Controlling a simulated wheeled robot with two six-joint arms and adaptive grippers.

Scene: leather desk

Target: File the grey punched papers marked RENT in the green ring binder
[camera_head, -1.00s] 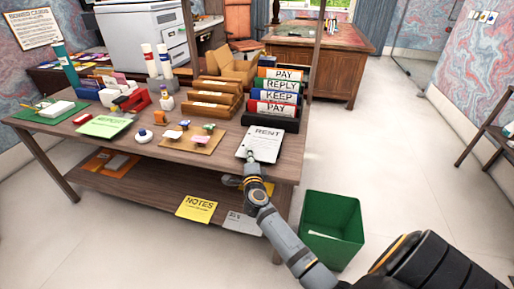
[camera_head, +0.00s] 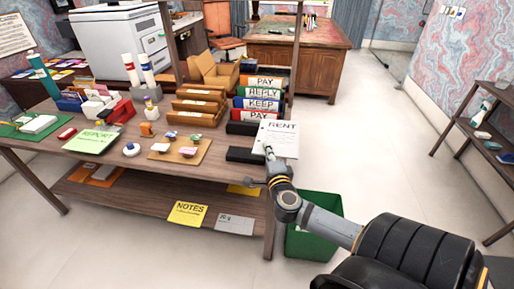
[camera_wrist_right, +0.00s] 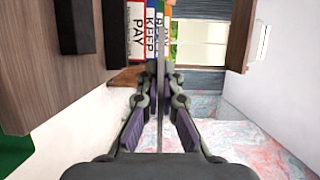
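The grey papers marked RENT (camera_head: 284,140) are in my right gripper (camera_head: 269,158), off the desk top at its right end, with the marked face toward the head camera. In the right wrist view my right gripper (camera_wrist_right: 160,118) is closed on the papers (camera_wrist_right: 160,95), which show edge-on as a thin line. My left gripper is out of view.
A black block (camera_head: 245,155) lies on the desk (camera_head: 215,165) near the right front edge. A red PAY binder (camera_head: 243,115) is low in the stack. A green bin (camera_head: 305,240) stands on the floor. Wooden trays (camera_head: 195,112) sit left of the binders. Floor right of the desk is free.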

